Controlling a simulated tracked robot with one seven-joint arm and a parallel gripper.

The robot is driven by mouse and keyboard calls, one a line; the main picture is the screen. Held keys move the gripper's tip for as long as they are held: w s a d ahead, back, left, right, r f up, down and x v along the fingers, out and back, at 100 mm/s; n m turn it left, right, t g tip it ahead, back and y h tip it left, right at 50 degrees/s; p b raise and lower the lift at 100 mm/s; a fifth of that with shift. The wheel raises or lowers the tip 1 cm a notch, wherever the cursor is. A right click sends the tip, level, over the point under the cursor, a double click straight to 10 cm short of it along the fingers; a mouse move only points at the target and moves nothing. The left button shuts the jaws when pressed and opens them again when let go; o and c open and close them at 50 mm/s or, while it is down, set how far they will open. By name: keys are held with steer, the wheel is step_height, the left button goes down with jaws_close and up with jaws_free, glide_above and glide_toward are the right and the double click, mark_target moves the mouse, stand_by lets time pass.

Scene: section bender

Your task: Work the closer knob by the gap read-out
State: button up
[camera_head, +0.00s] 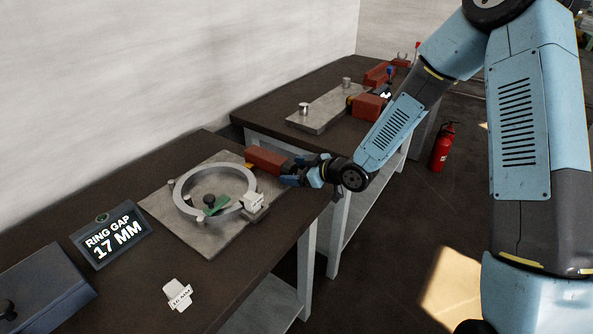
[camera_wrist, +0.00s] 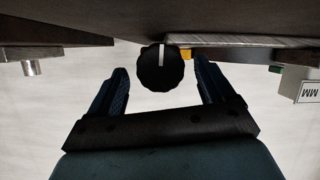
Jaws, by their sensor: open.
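The gap read-out (camera_head: 111,235) on the near bench shows "RING GAP 17 MM". A grey ring (camera_head: 181,192) lies on a metal plate (camera_head: 205,243), with a red closer block (camera_head: 266,160) at its far right. The black closer knob (camera_wrist: 160,70) has a white line pointing up in the wrist view. My gripper (camera_wrist: 161,84) is open, its fingers on either side of the knob, with light gaps visible between them and it. In the head view my gripper (camera_head: 297,172) is at the closer's right end and hides the knob.
A white "16 MM" gauge (camera_head: 179,296) lies on the bench front. A green piece (camera_head: 217,207) and black hand knob (camera_head: 209,200) sit inside the ring, a white tag (camera_head: 254,202) beside it. A dark box (camera_head: 40,285) stands left. A second bench (camera_head: 262,112) stands behind.

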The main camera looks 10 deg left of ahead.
steer(key=shift+c, duration=0.4)
steer(key=c, duration=1)
steer(key=shift+w+m+g+y, duration=0.1)
steer(key=shift+m+g+y, duration=0.3)
steer(key=shift+m+g, duration=0.5)
steer(key=o, duration=1.1)
